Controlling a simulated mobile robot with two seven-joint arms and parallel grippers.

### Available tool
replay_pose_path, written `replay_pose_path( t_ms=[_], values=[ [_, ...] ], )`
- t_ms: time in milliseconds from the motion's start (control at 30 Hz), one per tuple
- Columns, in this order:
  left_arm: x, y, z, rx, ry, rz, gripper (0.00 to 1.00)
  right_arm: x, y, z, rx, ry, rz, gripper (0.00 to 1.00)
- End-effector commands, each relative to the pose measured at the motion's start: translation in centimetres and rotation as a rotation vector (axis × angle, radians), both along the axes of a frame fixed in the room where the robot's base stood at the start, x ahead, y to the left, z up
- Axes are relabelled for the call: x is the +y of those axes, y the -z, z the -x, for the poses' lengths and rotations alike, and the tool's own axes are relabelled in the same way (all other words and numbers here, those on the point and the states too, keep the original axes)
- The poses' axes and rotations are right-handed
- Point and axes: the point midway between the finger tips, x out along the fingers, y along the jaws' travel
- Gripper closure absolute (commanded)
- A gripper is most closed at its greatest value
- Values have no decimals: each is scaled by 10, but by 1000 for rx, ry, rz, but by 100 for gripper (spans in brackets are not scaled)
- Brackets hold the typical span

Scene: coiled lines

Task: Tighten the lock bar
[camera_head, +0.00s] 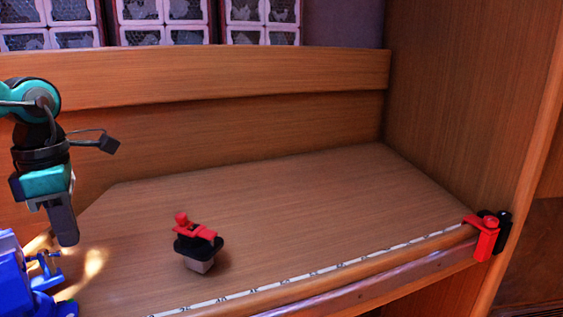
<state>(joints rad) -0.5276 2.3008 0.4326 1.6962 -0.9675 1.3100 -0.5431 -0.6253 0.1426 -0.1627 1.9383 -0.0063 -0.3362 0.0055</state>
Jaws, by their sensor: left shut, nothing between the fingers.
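My left gripper (68,238) points down at the left, shut and empty, above the bench top. Just below and left of it, a blue vise-like fixture (12,275) is cut off by the left edge; a small blue clamp part with a bar (45,270) stands on its right side. A red lever (196,231) with a knob sits on a black block with a grey foot (200,265), in the middle left of the bench. A red and black clamp (484,238) is fixed at the bench's right front corner. I cannot tell which part is the lock bar. My right gripper is out of view.
The wooden bench top (310,205) is mostly clear. A white measuring tape strip (330,269) runs along its front edge. A wooden back board (200,80) and right side wall (465,100) enclose it. White-framed panes (260,22) show behind.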

Motion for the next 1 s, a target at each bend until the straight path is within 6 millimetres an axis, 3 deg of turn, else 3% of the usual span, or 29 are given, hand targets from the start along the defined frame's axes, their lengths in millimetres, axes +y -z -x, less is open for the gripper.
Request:
replay_pose_path(
  t_ms=[1000],
  values=[
    [4, -1, 8, -1, 0, 1, 100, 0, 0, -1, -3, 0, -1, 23]
  ],
)
